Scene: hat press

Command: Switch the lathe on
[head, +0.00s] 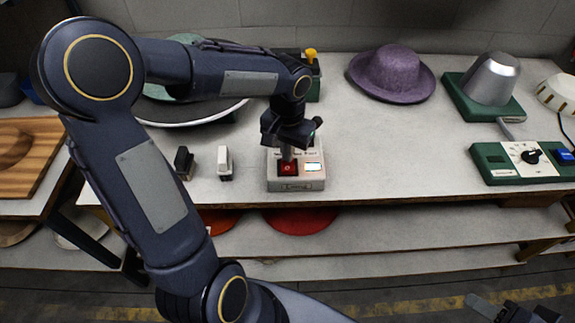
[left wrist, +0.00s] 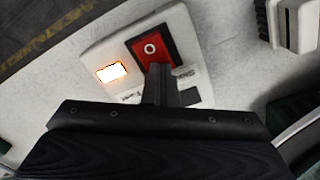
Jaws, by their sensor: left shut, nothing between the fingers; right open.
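A pale switch box (head: 296,184) stands near the front edge of the table. It has a red rocker switch (head: 288,169) and a lamp (head: 313,167) beside it. In the left wrist view the red rocker (left wrist: 141,46) shows a white circle mark, and the lamp (left wrist: 111,72) glows bright white. My left gripper (head: 287,157) is shut and empty, pointing down. Its fingertips (left wrist: 158,70) are at one end of the rocker and hide part of it; I cannot tell if they press it. My right gripper (head: 508,306) is open, at the lower right, away from the table.
Small dark and white blocks (head: 224,163) stand left of the box. A purple hat (head: 391,74), a metal hat form (head: 491,80) and a green control panel (head: 525,161) are to the right. A wide disc (head: 175,116) lies partly behind my left arm. The table's middle is clear.

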